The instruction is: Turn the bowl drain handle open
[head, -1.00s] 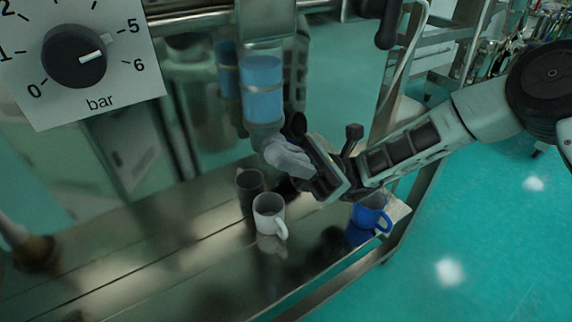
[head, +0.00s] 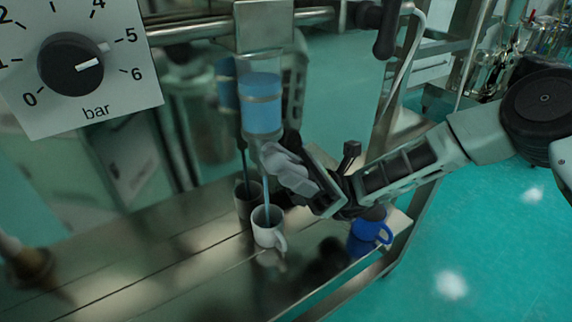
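The clear bowl (head: 262,105) with blue liquid hangs under a metal bracket, left of my arm. A thin blue stream (head: 266,195) runs from beneath it into the white mug (head: 268,232) on the metal shelf. My gripper (head: 280,160) is right at the bottom of the bowl, beside the drain, coming in from the right. The drain handle is not clearly visible; my gripper covers that spot. I cannot tell whether the fingers are closed on it or only touching it.
A blue mug (head: 372,228) stands on the shelf (head: 190,265) below my wrist. A pressure knob (head: 72,65) on a white bar-scale panel is at upper left. Shiny metal behind the bowl mirrors bowl and mug. Teal floor is open at right.

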